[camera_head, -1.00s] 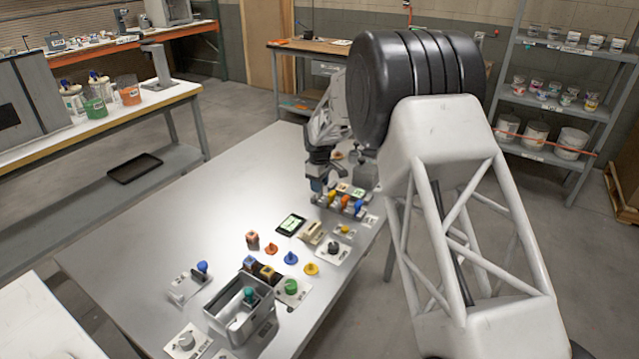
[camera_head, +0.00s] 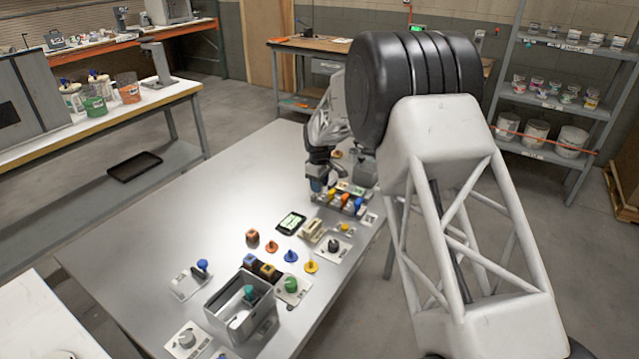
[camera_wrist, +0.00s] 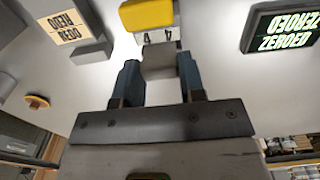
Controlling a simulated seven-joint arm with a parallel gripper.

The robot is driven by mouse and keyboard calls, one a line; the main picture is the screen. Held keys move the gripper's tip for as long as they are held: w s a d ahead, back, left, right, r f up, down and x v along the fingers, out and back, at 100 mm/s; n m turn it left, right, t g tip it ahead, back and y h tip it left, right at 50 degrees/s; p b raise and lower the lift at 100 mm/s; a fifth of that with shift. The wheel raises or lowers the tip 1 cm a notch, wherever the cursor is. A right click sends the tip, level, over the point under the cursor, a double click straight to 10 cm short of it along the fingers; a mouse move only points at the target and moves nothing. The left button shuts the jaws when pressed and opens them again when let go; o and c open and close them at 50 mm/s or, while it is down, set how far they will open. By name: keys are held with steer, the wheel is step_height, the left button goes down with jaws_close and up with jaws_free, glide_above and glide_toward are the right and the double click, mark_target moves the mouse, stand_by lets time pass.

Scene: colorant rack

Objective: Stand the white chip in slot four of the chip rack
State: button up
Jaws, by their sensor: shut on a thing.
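My gripper (camera_wrist: 159,75) shows in the wrist view with two dark blue fingers shut on a small grey-white block (camera_wrist: 160,62) between their tips. I cannot tell for sure that this block is the white chip. A yellow piece (camera_wrist: 147,14) lies just beyond it, beside small dark markings. In the head view my gripper (camera_head: 318,186) is low at the far side of the table, at the left end of a row of yellow, orange and blue pieces (camera_head: 345,197).
A black display (camera_head: 291,222) lies left of the tan block; it reads ZEROED in the wrist view (camera_wrist: 284,28). A REDO sign (camera_wrist: 68,24) is at upper left there. Knobs, coloured pegs and a grey open box (camera_head: 240,305) stand nearer. The table's left part (camera_head: 150,240) is clear.

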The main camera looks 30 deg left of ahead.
stand_by(0.4)
steer(key=o, duration=1.3)
steer(key=shift+r, duration=3.45)
